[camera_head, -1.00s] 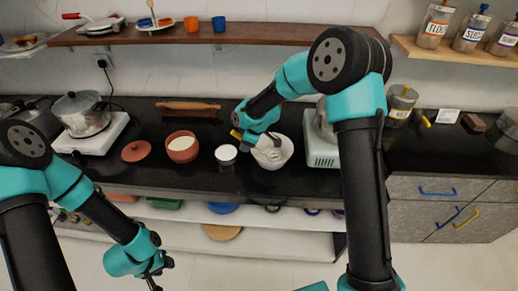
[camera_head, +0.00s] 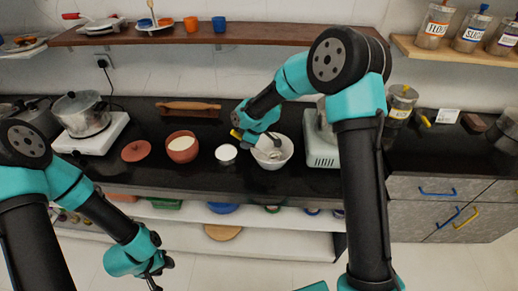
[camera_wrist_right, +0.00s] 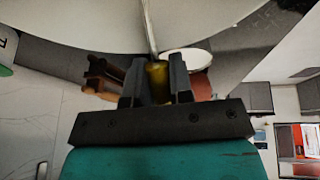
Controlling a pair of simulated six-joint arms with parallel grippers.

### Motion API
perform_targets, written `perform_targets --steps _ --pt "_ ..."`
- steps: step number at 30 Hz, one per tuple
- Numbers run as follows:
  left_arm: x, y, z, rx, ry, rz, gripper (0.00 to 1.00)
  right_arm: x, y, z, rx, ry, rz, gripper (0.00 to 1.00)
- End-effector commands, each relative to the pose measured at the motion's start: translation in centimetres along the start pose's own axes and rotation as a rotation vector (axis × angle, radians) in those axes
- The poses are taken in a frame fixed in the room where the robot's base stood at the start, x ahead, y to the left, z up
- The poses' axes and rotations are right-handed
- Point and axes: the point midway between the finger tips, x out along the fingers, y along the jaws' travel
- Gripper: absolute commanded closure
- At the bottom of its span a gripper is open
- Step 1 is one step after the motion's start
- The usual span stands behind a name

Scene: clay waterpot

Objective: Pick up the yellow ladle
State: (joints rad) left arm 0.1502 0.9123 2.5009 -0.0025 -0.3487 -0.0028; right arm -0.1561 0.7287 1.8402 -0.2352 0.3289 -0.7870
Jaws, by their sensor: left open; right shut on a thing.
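The yellow ladle's handle (camera_wrist_right: 158,82) sits between the fingers of my right gripper (camera_wrist_right: 156,84) in the right wrist view. A yellow end of the ladle (camera_head: 236,134) also shows beside the right gripper (camera_head: 274,146) in the head view. The right gripper is shut on the handle, over the white bowl (camera_head: 286,158) on the black counter. The thin shaft runs from the handle up toward the large pale surface in the wrist view. The ladle's scoop is not clear. My left gripper (camera_head: 156,273) is open and empty, low in front of the counter.
A white cup (camera_head: 226,154) and a clay pot (camera_head: 182,144) with white contents stand left of the bowl. A clay lid (camera_head: 136,151) lies further left. A pale green appliance (camera_head: 321,152) stands close on the bowl's right. A rolling pin (camera_head: 188,107) lies at the back.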

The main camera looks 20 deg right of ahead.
Motion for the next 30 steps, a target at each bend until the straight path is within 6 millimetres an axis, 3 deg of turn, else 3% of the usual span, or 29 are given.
perform_targets --steps 13,24,30 --pt "0.0 0.0 0.0 0.000 0.000 0.000 0.57 -1.0 0.2 -0.5 -0.001 0.002 0.003 1.00" --pt "0.0 0.0 0.0 0.000 0.000 0.000 0.57 -6.7 0.8 -2.9 -0.002 0.003 0.004 1.00" --pt "0.0 0.0 0.0 0.000 0.000 0.000 0.57 -8.8 1.0 -3.7 0.000 0.000 0.001 1.00"
